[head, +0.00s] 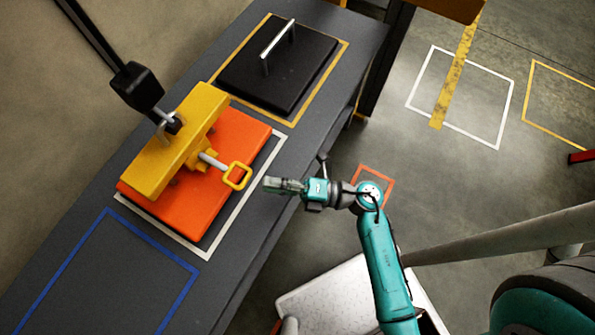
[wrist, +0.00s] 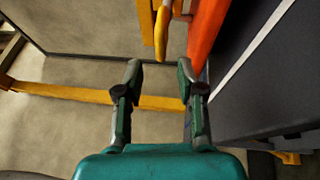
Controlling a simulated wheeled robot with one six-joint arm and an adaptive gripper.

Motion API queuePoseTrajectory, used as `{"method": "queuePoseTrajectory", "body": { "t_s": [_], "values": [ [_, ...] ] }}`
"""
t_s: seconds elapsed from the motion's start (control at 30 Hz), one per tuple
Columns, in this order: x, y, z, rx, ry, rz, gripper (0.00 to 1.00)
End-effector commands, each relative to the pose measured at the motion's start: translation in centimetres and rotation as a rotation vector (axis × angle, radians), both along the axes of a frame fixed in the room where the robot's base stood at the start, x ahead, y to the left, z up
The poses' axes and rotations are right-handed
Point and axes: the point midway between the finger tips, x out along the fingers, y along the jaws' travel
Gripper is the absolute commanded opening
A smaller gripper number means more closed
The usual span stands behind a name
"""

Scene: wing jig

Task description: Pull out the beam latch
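The beam latch has a yellow square pull ring (head: 237,176) on a short metal rod (head: 212,161). The rod comes out of the side of a yellow beam (head: 170,150), which lies across an orange plate (head: 222,166) on the bench. My gripper (head: 268,185) is just right of the ring in the head view, apart from it and pointing toward it. In the wrist view my gripper (wrist: 159,72) is open and empty. There the ring (wrist: 163,32) shows edge-on ahead, in line with the gap between the fingers.
The dark bench (head: 240,290) runs diagonally. A black plate with a metal handle (head: 277,46) lies behind the orange plate. A black arm (head: 135,85) reaches the beam from the upper left. A blue-outlined area (head: 100,280) is empty.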

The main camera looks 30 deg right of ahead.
Motion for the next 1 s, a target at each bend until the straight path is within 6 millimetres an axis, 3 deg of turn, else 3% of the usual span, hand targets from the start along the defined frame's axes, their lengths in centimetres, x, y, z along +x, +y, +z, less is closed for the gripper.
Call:
{"method": "queuePoseTrajectory", "body": {
  "t_s": [0.43, 1.0],
  "values": [
    [-2.5, -4.0, -0.7, 0.000, 0.002, -0.004, 0.38],
    [-3.2, -4.7, -0.8, 0.000, 0.001, 0.001, 0.38]
  ]
}}
